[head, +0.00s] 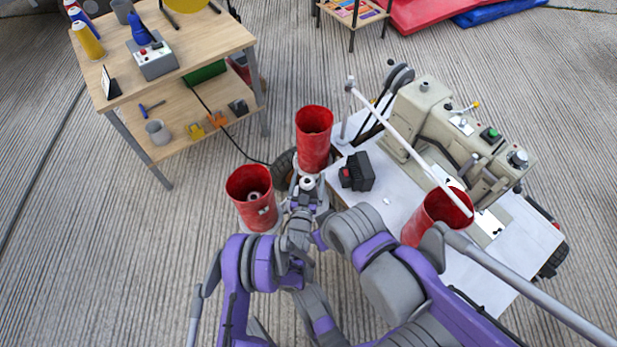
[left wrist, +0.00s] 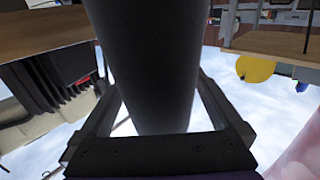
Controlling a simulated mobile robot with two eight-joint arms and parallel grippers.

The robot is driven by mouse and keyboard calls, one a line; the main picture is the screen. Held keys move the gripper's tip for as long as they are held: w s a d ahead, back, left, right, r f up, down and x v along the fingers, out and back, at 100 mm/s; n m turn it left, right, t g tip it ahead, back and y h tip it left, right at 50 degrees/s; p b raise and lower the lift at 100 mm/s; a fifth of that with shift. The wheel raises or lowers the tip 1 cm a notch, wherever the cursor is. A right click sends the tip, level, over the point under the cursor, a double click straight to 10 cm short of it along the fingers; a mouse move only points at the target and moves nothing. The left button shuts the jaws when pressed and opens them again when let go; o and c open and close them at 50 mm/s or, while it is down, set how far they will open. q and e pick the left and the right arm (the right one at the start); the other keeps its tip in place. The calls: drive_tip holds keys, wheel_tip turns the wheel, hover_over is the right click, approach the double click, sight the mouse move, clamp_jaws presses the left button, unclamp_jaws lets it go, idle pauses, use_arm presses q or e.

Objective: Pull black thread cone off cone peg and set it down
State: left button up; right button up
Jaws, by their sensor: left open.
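A dark, smooth, round-sided body, which looks like the black thread cone (left wrist: 150,65), fills the middle of the left wrist view. Its top runs out of the picture, and no peg shows there. My left gripper (left wrist: 155,90) is open, with one finger on each side of it. I cannot tell whether the fingers touch it. In the head view my left gripper (head: 307,180) is just below a red open-topped cylinder (head: 314,140). In that view I cannot make out the black cone or its peg clearly. My right gripper does not show.
Another red cylinder (head: 250,200) stands left of my gripper and a third (head: 437,216) on the white sewing table (head: 400,200). A sewing machine (head: 450,130) and a black box (head: 357,172) are on that table. A wooden workbench (head: 180,30) is upper left. Bare floor lies lower left.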

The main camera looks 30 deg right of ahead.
use_arm(q)
drive_tip(key=shift+s, duration=0.1)
drive_tip(key=shift+c, duration=0.3)
clamp_jaws()
wheel_tip(320, 180, up, 8)
drive_tip(key=p, duration=0.3)
idle(1.9)
drive_tip(key=shift+r, duration=0.3)
idle(0.4)
drive_tip(key=shift+r+p, duration=0.75)
drive_tip(key=shift+r, duration=1.1)
